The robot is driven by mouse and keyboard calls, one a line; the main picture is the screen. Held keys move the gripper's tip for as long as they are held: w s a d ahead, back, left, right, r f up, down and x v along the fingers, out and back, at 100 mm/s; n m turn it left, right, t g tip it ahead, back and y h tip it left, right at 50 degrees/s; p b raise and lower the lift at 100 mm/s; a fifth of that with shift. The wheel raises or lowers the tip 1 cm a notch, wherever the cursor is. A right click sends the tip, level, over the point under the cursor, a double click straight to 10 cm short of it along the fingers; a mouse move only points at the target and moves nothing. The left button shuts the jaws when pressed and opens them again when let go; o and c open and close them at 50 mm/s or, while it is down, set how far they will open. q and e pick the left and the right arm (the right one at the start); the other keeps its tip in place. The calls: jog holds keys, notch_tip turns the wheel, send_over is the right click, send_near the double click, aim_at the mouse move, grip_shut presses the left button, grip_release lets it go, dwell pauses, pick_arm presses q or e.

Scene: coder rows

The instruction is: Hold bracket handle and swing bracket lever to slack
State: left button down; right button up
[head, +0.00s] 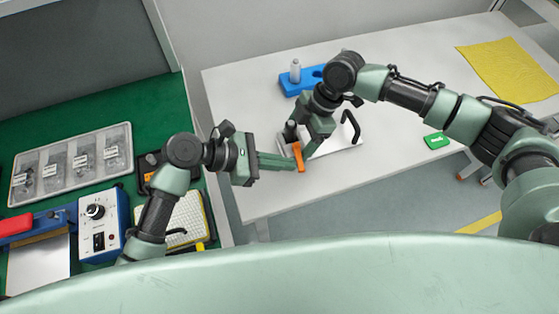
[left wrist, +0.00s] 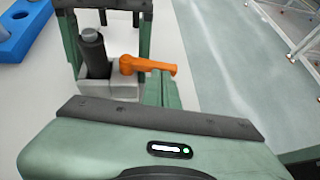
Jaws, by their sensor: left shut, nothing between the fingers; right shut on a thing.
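The bracket has a grey block base (left wrist: 112,88), a dark upright handle (left wrist: 93,52) and an orange lever (left wrist: 148,66). The lever also shows in the head view (head: 298,157), as does the handle (head: 290,130). My right gripper (head: 312,142) comes down over the bracket and is shut on the handle. Its fingers flank the handle in the left wrist view (left wrist: 110,45), but the grip itself is partly hidden. My left gripper (head: 293,162) is shut and empty, its fingertips right beside the lever. I cannot tell whether they touch it.
A black arched handle (head: 351,128) stands on a pale plate to the right. A green box (head: 437,141) and yellow cloth (head: 512,68) lie rightward. The white table (head: 225,100) has free room at left.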

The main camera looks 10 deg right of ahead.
pick_arm(q)
jog(key=shift+s+d+r, duration=0.1)
jog(key=shift+s+d, duration=0.1)
jog(key=shift+d, duration=0.6)
pick_arm(e)
jog(key=shift+a+r, duration=0.1)
pick_arm(q)
jog(key=shift+s+d, duration=0.25)
jog(key=shift+d, duration=0.05)
pick_arm(e)
jog(key=shift+s+a, duration=0.1)
jog(key=shift+a, duration=0.1)
pick_arm(q)
jog(key=shift+a, duration=0.45)
jog(key=a, duration=0.3)
jog(key=shift+a, duration=0.1)
jog(key=v, duration=1)
jog(key=shift+s+a, duration=0.35)
pick_arm(e)
jog(key=shift+d, duration=0.25)
